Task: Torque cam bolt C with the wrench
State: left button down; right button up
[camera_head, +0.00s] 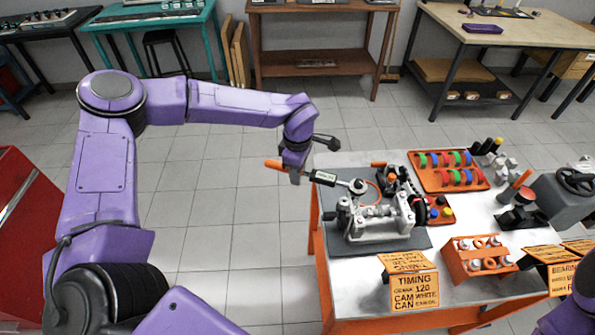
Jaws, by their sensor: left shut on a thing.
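My left gripper (294,172) is shut on the wrench (323,178) at the left edge of the workbench. The wrench has an orange grip end and a dark shaft with a small label. It points right, and its round metal head (357,187) is at the upper left of the grey engine block (380,222). I cannot tell whether the head touches a bolt. Cam bolt C cannot be singled out at this size. My right gripper is out of view.
The orange workbench (345,302) also holds an orange tray of coloured rings (449,170), an orange rack of white and orange parts (478,259), a timing sign (413,288) and a grey machine (562,205). A red cabinet (30,250) stands at left. The tiled floor between is clear.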

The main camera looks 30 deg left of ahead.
pick_arm(q)
jog(key=shift+w+a+r+m+p, duration=0.1)
jog(key=shift+w+m+p, duration=0.4)
jog(key=shift+w+p, duration=0.35)
dwell(1.5)
jog(key=shift+w+m+p, duration=0.45)
jog(key=shift+w+m, duration=0.05)
dwell(1.1)
dwell(1.1)
jog(key=shift+s+n+p, duration=0.4)
jog(key=shift+s+n, duration=0.4)
jog(key=shift+s, duration=0.15)
dwell(0.6)
jog(key=shift+r+p, duration=0.15)
jog(key=shift+p, duration=0.4)
dwell(0.7)
